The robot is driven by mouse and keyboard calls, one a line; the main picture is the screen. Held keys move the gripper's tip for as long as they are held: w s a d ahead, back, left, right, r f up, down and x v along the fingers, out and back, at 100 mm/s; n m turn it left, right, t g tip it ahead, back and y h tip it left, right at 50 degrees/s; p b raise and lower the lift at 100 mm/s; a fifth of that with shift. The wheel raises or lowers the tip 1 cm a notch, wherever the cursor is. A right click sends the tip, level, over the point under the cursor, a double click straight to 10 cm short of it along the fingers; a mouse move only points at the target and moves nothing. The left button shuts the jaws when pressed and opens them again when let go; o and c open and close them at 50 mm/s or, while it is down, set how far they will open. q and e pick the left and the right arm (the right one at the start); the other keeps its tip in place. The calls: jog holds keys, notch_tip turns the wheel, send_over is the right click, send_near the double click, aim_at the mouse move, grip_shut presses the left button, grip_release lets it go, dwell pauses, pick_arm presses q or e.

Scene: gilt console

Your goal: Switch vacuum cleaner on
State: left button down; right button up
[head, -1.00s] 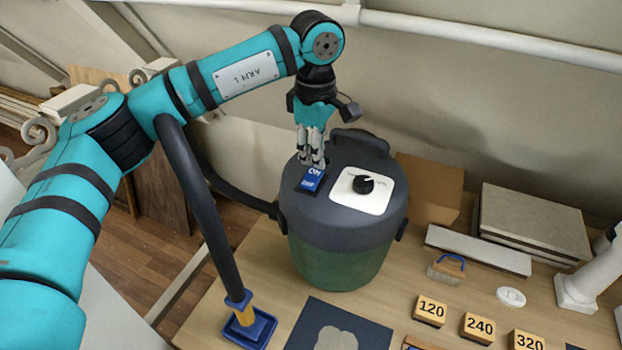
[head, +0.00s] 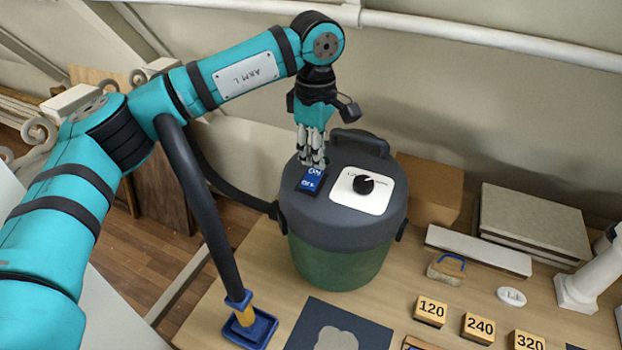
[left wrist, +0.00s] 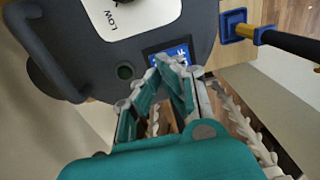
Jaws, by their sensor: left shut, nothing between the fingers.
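The vacuum cleaner (head: 338,230) is a round drum with a dark grey lid and a green body, standing on the table. Its blue rocker switch (head: 309,184), with ON at the far end and OFF at the near end, sits on the lid. It also shows in the left wrist view (left wrist: 169,49), partly hidden by the fingers. My left gripper (head: 315,166) is shut and empty, pointing down at the ON end. Its fingertips are at or very close to the switch; contact is hard to tell. My right gripper is not in view.
A white plate with a black dial (head: 363,184) lies right of the switch, and a carry handle (head: 360,142) rises behind. A dark hose runs left to a blue nozzle (head: 246,328). A brush (head: 446,270) and numbered blocks (head: 430,310) lie to the right.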

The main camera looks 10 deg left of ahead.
aim_at(315, 172)
pick_arm(q)
jog(key=shift+f+b, duration=0.85)
jog(key=shift+f, duration=0.35)
dwell(0.3)
jog(key=shift+r+p, duration=2.05)
jog(key=shift+r, duration=1.5)
jog(key=shift+f, duration=0.1)
